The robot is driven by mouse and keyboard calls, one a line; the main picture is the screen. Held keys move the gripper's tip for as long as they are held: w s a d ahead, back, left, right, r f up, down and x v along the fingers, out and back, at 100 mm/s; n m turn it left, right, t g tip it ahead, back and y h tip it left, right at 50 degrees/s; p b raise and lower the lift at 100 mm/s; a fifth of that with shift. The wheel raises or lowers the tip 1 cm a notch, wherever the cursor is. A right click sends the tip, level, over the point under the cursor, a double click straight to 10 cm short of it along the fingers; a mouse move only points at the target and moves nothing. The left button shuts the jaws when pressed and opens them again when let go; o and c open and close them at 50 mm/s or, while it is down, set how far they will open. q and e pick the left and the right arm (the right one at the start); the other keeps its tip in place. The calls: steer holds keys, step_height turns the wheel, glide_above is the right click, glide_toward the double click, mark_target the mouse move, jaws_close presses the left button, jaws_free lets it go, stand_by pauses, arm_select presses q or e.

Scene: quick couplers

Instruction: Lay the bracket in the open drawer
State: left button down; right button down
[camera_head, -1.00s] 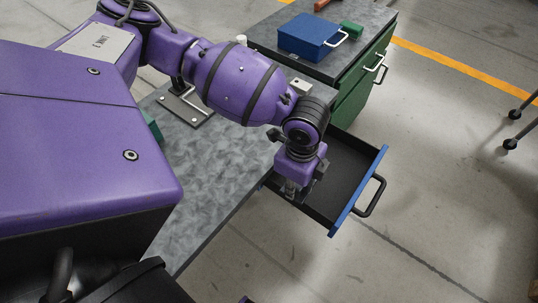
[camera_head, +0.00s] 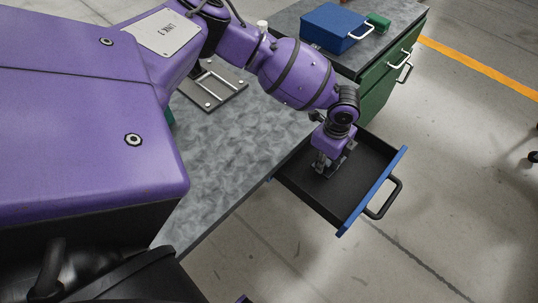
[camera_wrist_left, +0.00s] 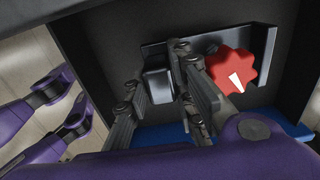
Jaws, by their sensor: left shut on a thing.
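The open drawer (camera_head: 371,194) has a black inside, a blue front and a black handle, and it sticks out from the grey worktop. My left gripper (camera_head: 323,166) points down inside the drawer's outline, near its inner left side. In the left wrist view, the left gripper (camera_wrist_left: 162,88) is shut on the bracket (camera_wrist_left: 265,50), a dark grey part with a raised edge, and a red star-shaped knob (camera_wrist_left: 232,70) shows against it. The bracket lies over the black drawer floor; I cannot tell whether it touches. My right gripper is not in view.
The grey worktop (camera_head: 225,150) borders the drawer and carries a metal plate fixture (camera_head: 212,88). The floor right of the drawer is clear.

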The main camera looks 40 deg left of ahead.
arm_select(q)
steer(key=f, duration=0.3)
steer(key=shift+w+f, duration=0.2)
steer(key=shift+f, duration=0.05)
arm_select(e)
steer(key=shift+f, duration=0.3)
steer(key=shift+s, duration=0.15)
arm_select(q)
steer(key=shift+s+f, duration=0.1)
steer(key=shift+f, duration=0.1)
steer(key=c, duration=1.7)
jaws_free()
steer(key=shift+o, duration=1.1)
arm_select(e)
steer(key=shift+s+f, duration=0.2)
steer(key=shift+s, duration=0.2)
